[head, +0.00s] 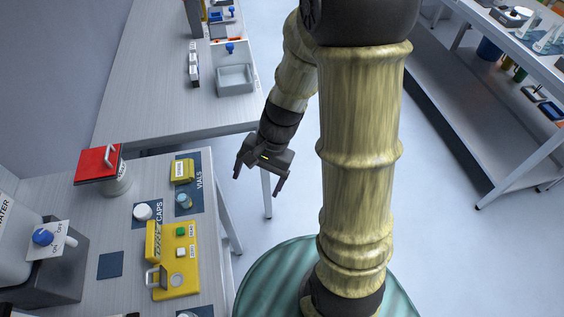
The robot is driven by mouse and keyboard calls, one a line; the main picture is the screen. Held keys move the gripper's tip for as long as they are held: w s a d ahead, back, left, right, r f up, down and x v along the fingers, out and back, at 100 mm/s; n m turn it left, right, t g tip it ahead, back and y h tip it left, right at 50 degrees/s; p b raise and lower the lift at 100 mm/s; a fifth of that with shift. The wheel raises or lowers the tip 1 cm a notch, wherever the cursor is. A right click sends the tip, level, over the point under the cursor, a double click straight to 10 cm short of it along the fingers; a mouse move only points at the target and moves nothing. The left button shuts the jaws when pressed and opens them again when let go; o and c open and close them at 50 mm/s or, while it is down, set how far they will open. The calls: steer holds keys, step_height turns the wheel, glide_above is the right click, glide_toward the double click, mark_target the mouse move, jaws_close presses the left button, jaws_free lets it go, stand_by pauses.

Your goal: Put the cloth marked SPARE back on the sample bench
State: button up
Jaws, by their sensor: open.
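My gripper (258,184) hangs in the middle of the head view, fingers spread and nothing between them. It is over the floor, just right of the near left bench (75,215). I cannot read SPARE on anything. A small yellow block-like item (182,170) with a pale label lies on the blue VIALS mat (197,200); I cannot tell whether it is a cloth. No bench name is legible, so I cannot tell which is the sample bench.
The near bench holds a red-topped pot (100,164), a white cap (143,212), a yellow button device (180,262), and a switch box (50,240). A far bench (150,90) carries a grey tray (235,79). A shelved bench (460,100) stands right.

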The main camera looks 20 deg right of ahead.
steer(key=s+d+r+n+t+h, duration=0.1)
steer(key=d+r+n+t+h, duration=0.2)
steer(key=n, duration=0.4)
steer(key=d+r+h, duration=0.1)
steer(key=d, duration=0.1)
steer(key=shift+s+d+r+n+t, duration=0.2)
steer(key=shift+d+r+n+t, duration=0.1)
steer(key=shift+d+r+n, duration=0.1)
steer(key=w+p+v, duration=0.2)
steer(key=p+v, duration=0.8)
steer(key=w+r+p+v, duration=0.1)
steer(key=w+p+v, duration=0.1)
steer(key=p+v, duration=0.8)
steer(key=shift+w+a+p, duration=0.15)
steer(key=shift+w+p, duration=0.1)
steer(key=shift+p, duration=0.1)
